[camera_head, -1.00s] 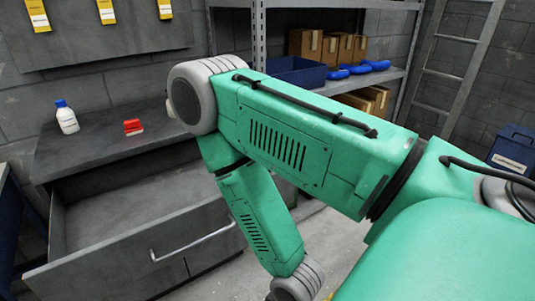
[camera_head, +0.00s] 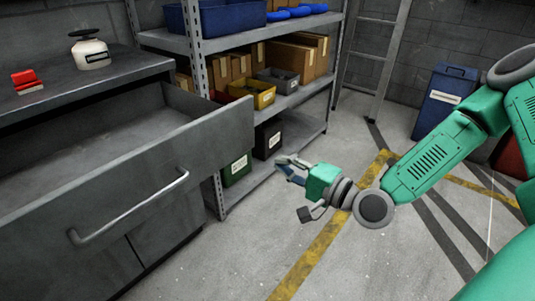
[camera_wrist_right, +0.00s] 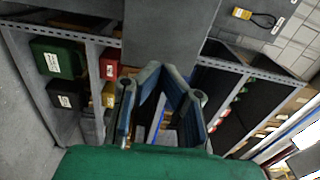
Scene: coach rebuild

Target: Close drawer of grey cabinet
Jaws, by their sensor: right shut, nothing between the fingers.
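The grey cabinet (camera_head: 150,72) stands at the left in the head view. Its drawer (camera_head: 110,185) is pulled well open and looks empty in the part that shows. A light metal bar handle (camera_head: 130,208) runs across the drawer front. My right gripper (camera_head: 281,167) is to the right of the drawer front, apart from it, over the floor. In the right wrist view its fingers (camera_wrist_right: 160,80) point ahead with nothing between them. My left gripper is not in view.
A red object (camera_head: 27,82) and a white jar (camera_head: 90,50) stand on the cabinet top. A metal shelf (camera_head: 200,100) with bins and boxes stands behind the drawer. A blue container (camera_head: 440,100) stands at the back right. The floor (camera_head: 300,220) before the drawer is clear.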

